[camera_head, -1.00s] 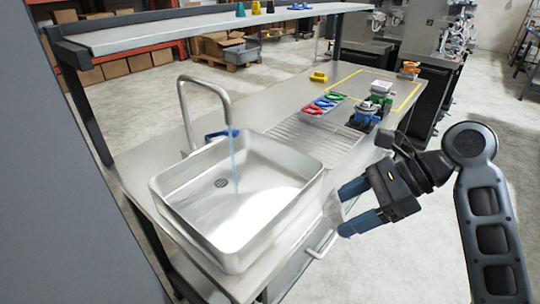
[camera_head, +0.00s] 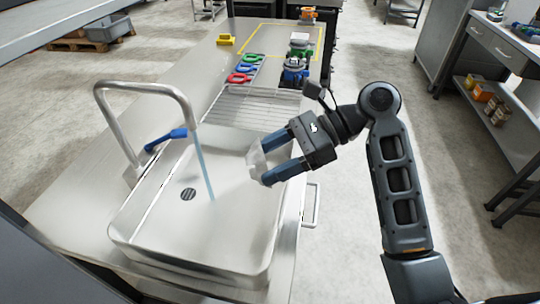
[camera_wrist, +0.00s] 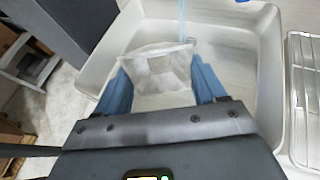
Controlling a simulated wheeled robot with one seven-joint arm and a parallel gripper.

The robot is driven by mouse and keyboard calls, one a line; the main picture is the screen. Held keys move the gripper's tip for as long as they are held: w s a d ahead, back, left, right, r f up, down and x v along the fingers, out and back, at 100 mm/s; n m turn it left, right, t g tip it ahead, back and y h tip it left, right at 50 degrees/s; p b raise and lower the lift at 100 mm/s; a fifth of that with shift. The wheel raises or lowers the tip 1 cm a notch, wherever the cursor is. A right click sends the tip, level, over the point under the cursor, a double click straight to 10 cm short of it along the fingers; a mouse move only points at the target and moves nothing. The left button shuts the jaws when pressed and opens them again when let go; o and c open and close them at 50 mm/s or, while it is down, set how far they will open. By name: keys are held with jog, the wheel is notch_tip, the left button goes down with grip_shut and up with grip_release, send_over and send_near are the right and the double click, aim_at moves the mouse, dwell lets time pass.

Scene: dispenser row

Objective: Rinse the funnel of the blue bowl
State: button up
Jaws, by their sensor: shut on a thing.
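My gripper (camera_head: 262,163) is shut on a pale, translucent funnel (camera_head: 256,160), held over the right side of the steel sink (camera_head: 270,215). In the wrist view the funnel (camera_wrist: 157,68) sits between the two blue fingers of my gripper (camera_wrist: 158,78). Water (camera_head: 204,165) runs from the curved tap (camera_head: 140,90) into the basin. The funnel is to the right of the stream, apart from it in the head view. In the wrist view the stream (camera_wrist: 183,22) shows just beyond the funnel's upper right corner. A blue-based unit (camera_head: 294,73) stands on the far bench.
A blue tap lever (camera_head: 165,140) stands beside the spout. A drying rack (camera_head: 250,103) lies behind the sink. Red, blue and green pieces (camera_head: 240,78), a green unit (camera_head: 300,42) and a yellow block (camera_head: 226,40) are farther back. A handle (camera_head: 311,205) sticks out from the bench's right side.

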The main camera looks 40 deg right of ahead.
jog(key=w+a+f, duration=0.1)
jog(key=w+a, duration=0.4)
jog(key=w, duration=0.3)
jog(key=shift+a+f+b, duration=0.15)
jog(key=shift+a+b, duration=0.25)
dwell(3.5)
jog(key=s+d+r+p, duration=0.1)
jog(key=s+d, duration=0.4)
jog(key=s, duration=0.2)
jog(key=shift+s+d+r, duration=0.15)
jog(key=shift+s+r, duration=0.05)
jog(key=shift+r, duration=0.05)
dwell(0.5)
